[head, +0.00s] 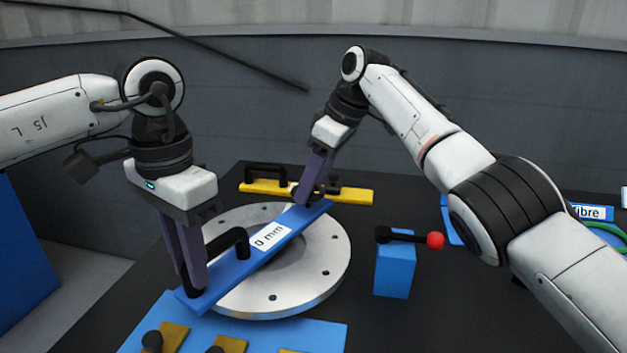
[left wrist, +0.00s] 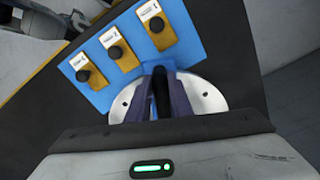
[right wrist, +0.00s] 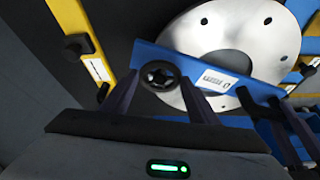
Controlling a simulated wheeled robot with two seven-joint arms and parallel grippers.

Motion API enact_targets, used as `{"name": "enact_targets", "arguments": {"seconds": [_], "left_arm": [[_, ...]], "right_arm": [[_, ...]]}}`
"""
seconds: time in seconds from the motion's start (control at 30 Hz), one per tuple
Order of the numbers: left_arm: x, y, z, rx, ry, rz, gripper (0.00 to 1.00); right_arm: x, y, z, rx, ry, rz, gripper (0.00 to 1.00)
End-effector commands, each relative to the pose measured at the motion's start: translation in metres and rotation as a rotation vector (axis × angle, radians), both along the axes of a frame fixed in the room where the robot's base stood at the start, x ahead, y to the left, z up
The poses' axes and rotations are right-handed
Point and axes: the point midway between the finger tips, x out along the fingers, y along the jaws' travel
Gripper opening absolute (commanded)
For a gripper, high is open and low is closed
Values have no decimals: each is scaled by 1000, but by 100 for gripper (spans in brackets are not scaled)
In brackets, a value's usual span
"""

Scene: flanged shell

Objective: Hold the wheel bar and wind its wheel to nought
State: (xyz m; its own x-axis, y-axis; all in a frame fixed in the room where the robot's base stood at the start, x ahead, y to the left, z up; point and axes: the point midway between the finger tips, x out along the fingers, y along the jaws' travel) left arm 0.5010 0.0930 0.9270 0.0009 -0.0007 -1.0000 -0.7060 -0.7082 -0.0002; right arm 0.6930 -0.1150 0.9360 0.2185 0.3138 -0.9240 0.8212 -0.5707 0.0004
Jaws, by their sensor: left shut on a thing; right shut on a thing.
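The blue wheel bar (head: 225,277) lies across the round silver flange (head: 325,268), with a white label reading "0 mm". My left gripper (head: 190,278) is shut on the bar's black handle (head: 228,240) at the near end. The left wrist view shows the handle (left wrist: 160,88) between the fingers. My right gripper (head: 308,192) is at the bar's far end, shut on the small dark wheel. In the right wrist view the spoked wheel (right wrist: 158,76) sits between the fingers. The fingers hide much of it in the head view.
A yellow bar (head: 350,194) with a black handle lies behind the flange. A blue block (head: 394,275) with a red-knobbed lever (head: 435,240) stands to the right. A blue plate (head: 315,335) with several brass-coloured, black-knobbed pieces lies in front.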

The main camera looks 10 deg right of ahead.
Motion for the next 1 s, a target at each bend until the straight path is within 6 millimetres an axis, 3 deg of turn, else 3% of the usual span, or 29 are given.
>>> {"name": "enact_targets", "arguments": {"seconds": [0.07,0.1,0.2,0.57,0.67,1.0], "left_arm": [[0,1,-1,2,2,3,0],[0,1,-1,2,2,3,0],[0,1,-1,2,2,3,0],[0,1,-1,2,2,1,0],[0,1,-1,2,2,1,0],[0,0,-1,2,2,0,0]], "right_arm": [[0,1,1,1,-3,2,32],[0,1,1,1,-3,2,57],[0,1,1,1,-2,2,73],[-1,-1,4,1,-2,0,73],[-3,-5,16,1,-2,-1,73],[-19,-26,82,2,-4,0,73]]}}
